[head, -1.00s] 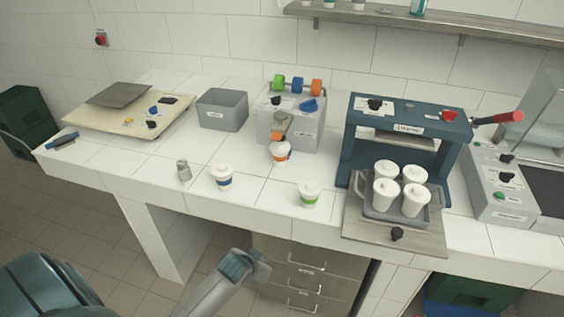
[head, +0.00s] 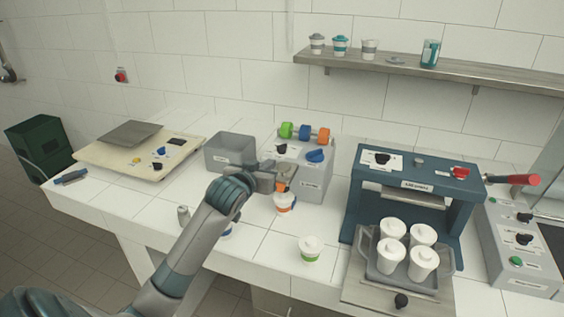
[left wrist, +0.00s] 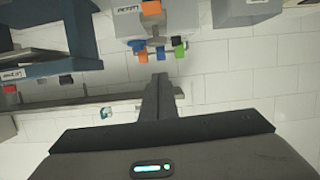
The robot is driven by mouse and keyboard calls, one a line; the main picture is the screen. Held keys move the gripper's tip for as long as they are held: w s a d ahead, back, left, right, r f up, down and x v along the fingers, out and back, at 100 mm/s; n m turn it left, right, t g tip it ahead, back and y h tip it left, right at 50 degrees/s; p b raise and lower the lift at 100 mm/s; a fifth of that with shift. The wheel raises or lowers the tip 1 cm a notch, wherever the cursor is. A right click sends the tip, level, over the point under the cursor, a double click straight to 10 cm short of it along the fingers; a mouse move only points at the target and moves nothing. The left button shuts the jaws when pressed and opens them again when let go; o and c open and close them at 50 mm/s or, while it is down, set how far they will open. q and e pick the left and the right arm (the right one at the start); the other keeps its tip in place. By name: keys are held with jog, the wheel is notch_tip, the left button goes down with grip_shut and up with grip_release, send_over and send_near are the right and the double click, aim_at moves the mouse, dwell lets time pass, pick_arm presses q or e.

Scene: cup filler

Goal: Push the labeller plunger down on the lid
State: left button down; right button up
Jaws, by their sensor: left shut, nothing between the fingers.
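The labeller (head: 312,172) is a grey box with green, blue and orange rolls on top. Its orange plunger (head: 282,184) is at the front, above a white lidded cup (head: 285,203) with an orange band. My left gripper (head: 275,178) is shut and empty, close to the plunger at its left and partly overlapping it. I cannot tell whether they touch. In the left wrist view the shut fingers (left wrist: 159,82) point toward the labeller (left wrist: 138,27), which appears upside down with an orange part (left wrist: 151,7) at the top edge. My right gripper is not in view.
A grey bin (head: 228,152) stands left of the labeller. A green-banded cup (head: 310,249) stands in front. My left forearm partly hides a blue-banded cup. At right, a blue press (head: 415,185) stands behind a tray (head: 371,270) of several white cups. A shelf (head: 450,77) hangs above.

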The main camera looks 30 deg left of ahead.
pick_arm(q)
jog(key=shift+a+r, duration=0.2)
jog(key=shift+r, duration=0.45)
jog(key=shift+w, duration=0.1)
jog(key=p+x, duration=0.4)
jog(key=x, duration=0.6)
jog(key=shift+w+r, duration=0.1)
jog(key=shift+r, duration=0.05)
notch_tip(320, 180, down, 3)
jog(key=shift+d+r+p, duration=0.1)
jog(key=shift+r+p, duration=0.05)
jog(key=shift+p, duration=0.65)
jog(key=shift+f, duration=0.75)
